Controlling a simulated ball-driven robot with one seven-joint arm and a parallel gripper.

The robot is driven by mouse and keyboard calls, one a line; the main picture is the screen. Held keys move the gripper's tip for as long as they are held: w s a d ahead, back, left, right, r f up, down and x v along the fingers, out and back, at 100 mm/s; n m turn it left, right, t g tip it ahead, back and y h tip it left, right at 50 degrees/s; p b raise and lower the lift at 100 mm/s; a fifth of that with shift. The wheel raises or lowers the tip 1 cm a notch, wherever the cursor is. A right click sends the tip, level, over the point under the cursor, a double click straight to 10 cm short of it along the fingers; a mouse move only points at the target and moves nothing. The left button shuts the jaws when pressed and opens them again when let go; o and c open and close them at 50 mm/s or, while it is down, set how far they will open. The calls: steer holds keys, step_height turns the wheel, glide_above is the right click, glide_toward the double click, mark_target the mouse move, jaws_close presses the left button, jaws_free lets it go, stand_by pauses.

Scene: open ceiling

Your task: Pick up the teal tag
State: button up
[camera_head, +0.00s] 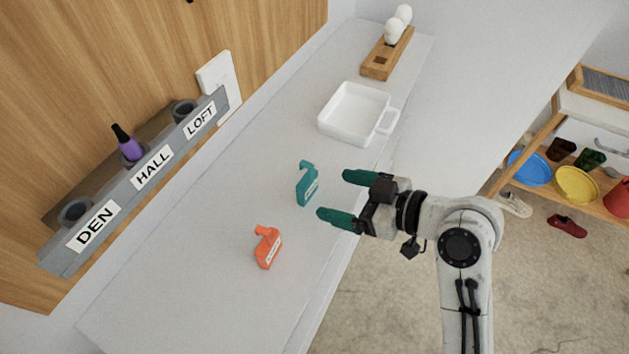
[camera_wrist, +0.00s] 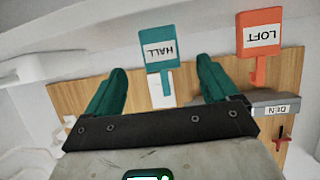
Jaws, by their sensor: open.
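The teal tag (camera_head: 307,184) lies on the pale counter in the head view, with a white label and a hook at its far end. In the wrist view the teal tag (camera_wrist: 156,48) shows between and beyond the fingertips, and its label reads HALL. My gripper (camera_head: 342,196) is open and empty, just right of the tag and apart from it. In the wrist view my gripper (camera_wrist: 160,82) has its two green fingers spread. An orange tag (camera_head: 267,247) lies nearer on the counter; in the wrist view the orange tag (camera_wrist: 259,42) reads LOFT.
A grey rack (camera_head: 130,190) with DEN, HALL and LOFT labels stands along the wooden wall; a purple object (camera_head: 127,142) sits at HALL. A white dish (camera_head: 357,112) and a wooden block (camera_head: 387,54) with white knobs stand farther back. Counter around the tags is clear.

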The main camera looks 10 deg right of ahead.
mark_target(311, 188)
steer(key=p+x, duration=0.1)
steer(key=x, duration=0.8)
steer(key=c, duration=1)
steer(key=shift+r, duration=0.1)
steer(key=shift+c, duration=0.2)
